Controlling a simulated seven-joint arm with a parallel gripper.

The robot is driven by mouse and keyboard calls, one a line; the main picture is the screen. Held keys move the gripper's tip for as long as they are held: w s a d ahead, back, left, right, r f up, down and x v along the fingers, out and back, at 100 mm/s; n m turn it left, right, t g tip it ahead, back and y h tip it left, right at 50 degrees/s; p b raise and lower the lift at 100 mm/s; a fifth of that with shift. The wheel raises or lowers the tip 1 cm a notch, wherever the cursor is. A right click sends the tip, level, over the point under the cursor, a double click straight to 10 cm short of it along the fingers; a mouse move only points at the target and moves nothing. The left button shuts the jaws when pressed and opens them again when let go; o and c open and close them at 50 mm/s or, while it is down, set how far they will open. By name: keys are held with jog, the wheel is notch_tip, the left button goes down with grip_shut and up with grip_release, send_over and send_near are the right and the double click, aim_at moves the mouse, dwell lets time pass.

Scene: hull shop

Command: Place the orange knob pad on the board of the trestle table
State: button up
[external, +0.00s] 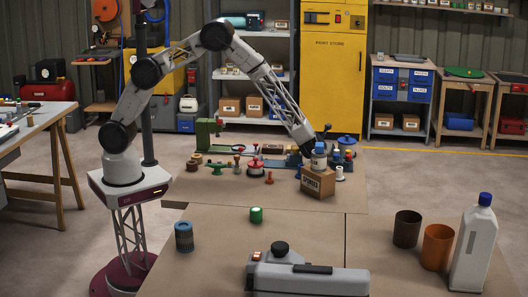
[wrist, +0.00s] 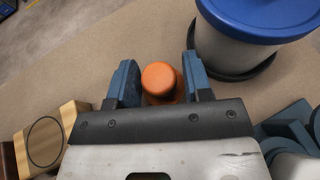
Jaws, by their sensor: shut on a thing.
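The orange knob pad (wrist: 162,79) shows in the wrist view as a round orange knob between the two blue fingers; its lower part is hidden by my gripper. My gripper (wrist: 161,83) is shut on it. In the external view my gripper (external: 307,155) is low over the far part of the brown-topped work surface (external: 225,195), behind a cardboard box and a blue-capped jar; the pad is hidden there. I cannot tell whether the pad touches the surface. A table with wooden trestle legs (external: 45,122) stands at the left edge, its pale top holding small items.
A blue-lidded pot (wrist: 238,45) stands close to the right finger. The cardboard box (external: 317,183) and blue-capped jar (external: 319,156) are in front of my gripper. Several small knobs and tools lie to its left.

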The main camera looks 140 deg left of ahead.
jog(key=shift+f, duration=0.15)
jog(key=o, duration=0.9)
jog(key=shift+d+r, duration=0.15)
jog(key=shift+r, duration=0.05)
jog(key=v, duration=1.1)
jog(key=shift+w+d+r, duration=0.1)
jog(key=shift+d+r, duration=0.15)
jog(key=shift+d, duration=0.05)
jog(key=shift+r, duration=0.1)
